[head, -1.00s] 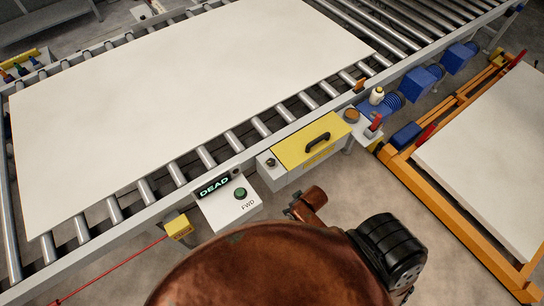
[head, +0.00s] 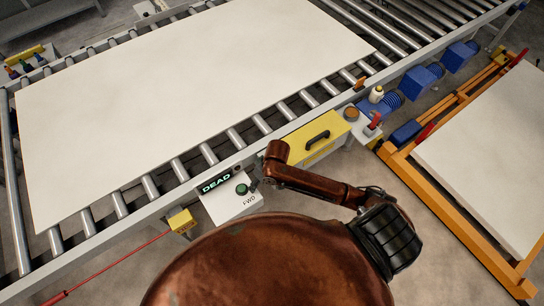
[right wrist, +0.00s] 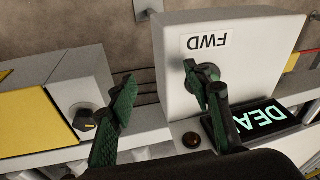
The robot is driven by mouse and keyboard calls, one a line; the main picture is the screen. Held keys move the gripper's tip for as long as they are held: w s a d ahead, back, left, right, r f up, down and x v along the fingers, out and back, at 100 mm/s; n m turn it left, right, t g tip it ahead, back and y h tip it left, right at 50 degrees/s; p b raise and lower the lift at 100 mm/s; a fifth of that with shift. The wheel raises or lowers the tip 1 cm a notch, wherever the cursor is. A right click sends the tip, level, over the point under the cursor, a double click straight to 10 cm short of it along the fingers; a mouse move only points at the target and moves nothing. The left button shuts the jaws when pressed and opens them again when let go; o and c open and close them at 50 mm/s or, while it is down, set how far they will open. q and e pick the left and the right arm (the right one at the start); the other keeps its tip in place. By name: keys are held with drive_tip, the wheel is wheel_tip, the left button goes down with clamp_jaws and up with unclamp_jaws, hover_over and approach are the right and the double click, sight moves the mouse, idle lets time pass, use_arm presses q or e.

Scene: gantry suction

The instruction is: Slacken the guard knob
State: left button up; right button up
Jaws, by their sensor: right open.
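The guard knob (right wrist: 83,120), dark with a yellow mark, sits on the end of a light grey housing in the right wrist view. In the head view my right arm hides it. The yellow guard cover (head: 318,138) with a black handle is beside it. My right gripper (right wrist: 165,102) is open, with nothing between its fingertips. My left gripper is not in view.
The grey FWD box (head: 221,208) with a green button (head: 242,189) and the DEAD display (head: 216,183) are close to the gripper. A large white sheet (head: 190,90) lies on the roller conveyor. An orange frame (head: 450,225) stands at the right.

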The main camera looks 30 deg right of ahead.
drive_tip(key=w+d+r+m+h, duration=0.1)
drive_tip(key=w+d, duration=0.2)
drive_tip(key=d, duration=0.1)
drive_tip(key=w+d+r+m+g, duration=0.1)
drive_tip(key=w+d+r, duration=0.1)
drive_tip(key=w+d, duration=0.1)
drive_tip(key=w+d+r+m+h, duration=0.1)
drive_tip(key=w+d, duration=0.2)
drive_tip(key=d, duration=0.1)
drive_tip(key=shift+w+d+r+m+g+h, duration=0.2)
drive_tip(key=shift+w+d+m+g+h, duration=0.1)
drive_tip(key=shift+d+m+g, duration=0.1)
wheel_tip(320, 180, down, 8)
drive_tip(key=shift+a+r, duration=0.1)
drive_tip(key=shift+r, duration=0.1)
drive_tip(key=c, duration=1.1)
